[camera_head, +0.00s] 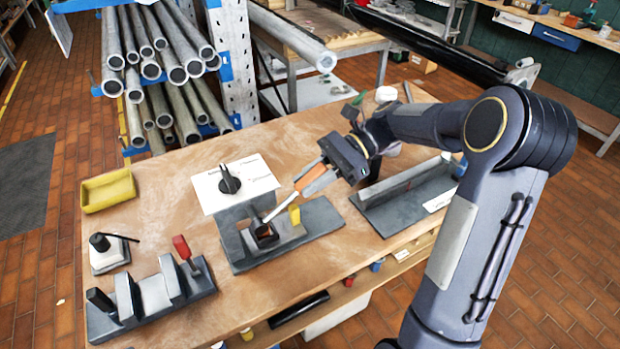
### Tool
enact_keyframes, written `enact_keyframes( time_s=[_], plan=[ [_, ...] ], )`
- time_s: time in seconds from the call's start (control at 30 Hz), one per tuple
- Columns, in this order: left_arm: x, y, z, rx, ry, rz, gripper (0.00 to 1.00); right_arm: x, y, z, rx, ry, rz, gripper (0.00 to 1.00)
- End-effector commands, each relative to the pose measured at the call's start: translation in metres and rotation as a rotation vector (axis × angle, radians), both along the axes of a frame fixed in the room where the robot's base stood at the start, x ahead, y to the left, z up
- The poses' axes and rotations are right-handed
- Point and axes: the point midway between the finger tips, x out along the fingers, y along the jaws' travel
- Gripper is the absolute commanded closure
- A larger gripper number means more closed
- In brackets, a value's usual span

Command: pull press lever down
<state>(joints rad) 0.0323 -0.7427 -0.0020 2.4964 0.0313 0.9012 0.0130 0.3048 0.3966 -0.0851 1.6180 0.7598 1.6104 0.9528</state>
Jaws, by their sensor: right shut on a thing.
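The press (240,228) stands on the wooden workbench, a dark grey base with a white plate on top and a square pocket in front. Its lever is a thin metal bar with an orange handle (309,177), slanting up to the right from near the pocket. My right gripper (316,178) comes in from the right and is shut on the orange handle. Its fingers hide part of the handle. My left gripper is not in view.
A grey fixture with a long upright plate (398,188) is right of the press, under my right forearm. A fixture with a red-handled part (182,247) is at front left. A yellow tray (108,190) lies at the left edge. A pipe rack (165,60) stands behind.

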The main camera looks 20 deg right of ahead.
Motion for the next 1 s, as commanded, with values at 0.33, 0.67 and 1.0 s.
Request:
enact_keyframes(
  time_s=[0.33, 0.67, 1.0],
  plan=[
    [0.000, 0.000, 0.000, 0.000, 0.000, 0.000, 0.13, 0.000, 0.000, -0.003, -0.004, 0.004, -0.001, 0.55],
    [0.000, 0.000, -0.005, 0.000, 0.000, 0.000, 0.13, 0.002, -0.022, 0.005, -0.005, 0.000, -0.004, 0.55],
    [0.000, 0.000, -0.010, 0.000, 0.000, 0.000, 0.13, 0.005, -0.068, 0.023, -0.004, 0.003, -0.002, 0.55]
  ],
)
